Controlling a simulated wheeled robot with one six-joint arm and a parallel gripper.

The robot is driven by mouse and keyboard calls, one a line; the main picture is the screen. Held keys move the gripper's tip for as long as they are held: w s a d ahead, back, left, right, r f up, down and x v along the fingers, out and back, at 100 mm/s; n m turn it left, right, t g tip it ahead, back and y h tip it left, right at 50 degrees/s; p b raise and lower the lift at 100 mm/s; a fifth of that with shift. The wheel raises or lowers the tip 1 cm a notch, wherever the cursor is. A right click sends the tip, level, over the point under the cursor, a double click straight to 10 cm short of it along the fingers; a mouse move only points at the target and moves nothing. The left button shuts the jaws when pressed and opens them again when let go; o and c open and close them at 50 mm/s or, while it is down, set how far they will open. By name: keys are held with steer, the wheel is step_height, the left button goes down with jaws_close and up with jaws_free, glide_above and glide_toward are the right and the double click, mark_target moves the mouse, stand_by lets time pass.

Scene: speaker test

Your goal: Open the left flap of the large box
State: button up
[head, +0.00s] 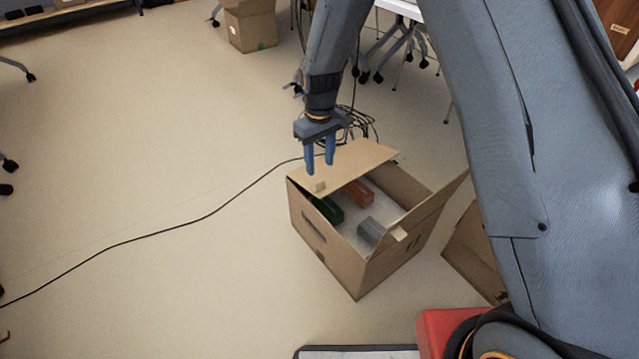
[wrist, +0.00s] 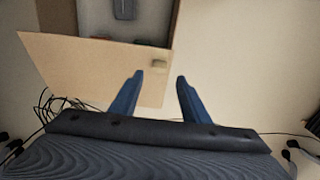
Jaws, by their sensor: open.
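The large cardboard box (head: 330,240) stands on the floor in the middle of the head view. The right flap (head: 433,205) is tilted up and outward. My gripper (head: 320,170) is open and empty, with its blue fingers pointing down by the left flap. I cannot tell whether they touch it.
Inside the box are a green item (head: 328,209), a red item (head: 358,192) and a grey item (head: 372,231). A black cable (head: 215,210) crosses the floor at left. Another cardboard box (head: 470,250) stands at right. The floor at left is mostly clear.

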mark_target(320, 183)
step_height(320, 183, down, 7)
steer(key=shift+f+b, duration=0.15)
steer(key=shift+b, duration=0.7)
jaws_close()
